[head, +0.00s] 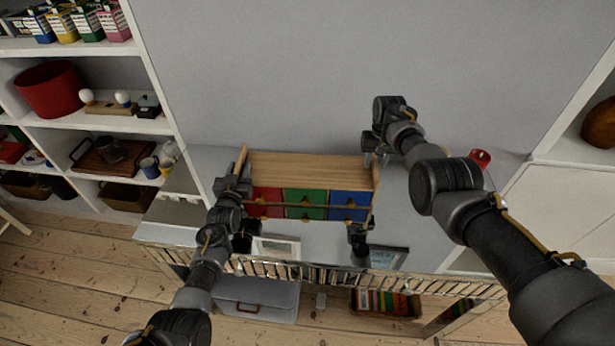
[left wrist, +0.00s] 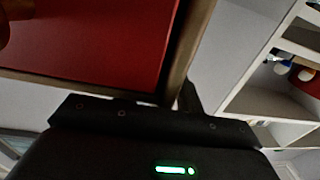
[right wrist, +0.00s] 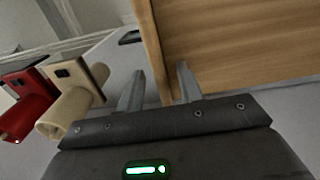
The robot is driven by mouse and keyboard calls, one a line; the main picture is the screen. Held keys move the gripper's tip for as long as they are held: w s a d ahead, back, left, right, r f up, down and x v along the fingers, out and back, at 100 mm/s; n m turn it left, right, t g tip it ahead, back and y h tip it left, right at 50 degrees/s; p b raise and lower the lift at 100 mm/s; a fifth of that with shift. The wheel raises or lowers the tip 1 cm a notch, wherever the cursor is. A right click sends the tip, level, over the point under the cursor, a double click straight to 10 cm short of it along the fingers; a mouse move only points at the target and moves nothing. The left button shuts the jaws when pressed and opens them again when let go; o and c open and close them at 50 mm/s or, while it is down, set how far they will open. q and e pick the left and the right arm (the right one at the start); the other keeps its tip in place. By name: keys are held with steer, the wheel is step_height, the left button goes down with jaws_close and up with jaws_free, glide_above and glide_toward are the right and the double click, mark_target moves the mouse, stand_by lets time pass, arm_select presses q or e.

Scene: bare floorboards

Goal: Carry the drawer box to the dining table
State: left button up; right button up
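The drawer box (head: 312,166) has a wooden top and red, green and blue drawer fronts. It sits on a pale top against the wall in the head view. My left gripper (head: 236,182) is at its left edge; the left wrist view shows the red drawer front (left wrist: 95,45) and a side post very close. One dark finger shows behind the post, and the other is hidden, so its opening is unclear. My right gripper (right wrist: 158,88) is open at the box's right edge, its fingers on either side of the side panel. The dining table is not identifiable.
A red object (head: 480,158) stands on the pale top, right of the box. Picture frames (head: 277,247) stand in front. A grey case (head: 256,298) and a book box (head: 385,302) lie below. White shelves (head: 158,70) stand left, with bare floor in front.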

arm_select(q)
steer(key=shift+w, duration=0.25)
arm_select(e)
steer(key=shift+f, duration=0.25)
arm_select(q)
jaws_close()
arm_select(e)
jaws_close()
stand_by(0.9)
